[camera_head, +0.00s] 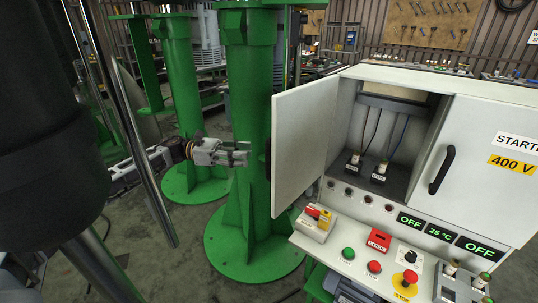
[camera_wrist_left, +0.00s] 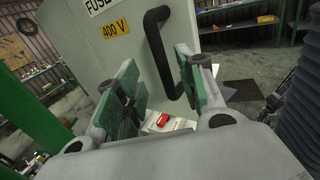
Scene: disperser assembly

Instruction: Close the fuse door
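The fuse door (camera_head: 299,148) is a pale grey panel standing wide open at the left side of the cabinet, seen from its inner side in the head view. My left gripper (camera_head: 247,153) is to the left of the door, level with its middle, with a gap between its fingers. In the left wrist view the door's outer face (camera_wrist_left: 97,62) bears a FUSE label and a yellow 400 V label. Its black handle (camera_wrist_left: 158,50) stands beyond the fingers, near the gap between them. The gripper (camera_wrist_left: 157,82) is open and empty. My right gripper is in neither view.
Inside the open compartment (camera_head: 385,130) are fuses with cables. The STARTER door (camera_head: 493,150) beside it is shut. Buttons and displays cover the sloped panel (camera_head: 375,245) below. Green columns (camera_head: 253,110) stand behind and left of my left gripper.

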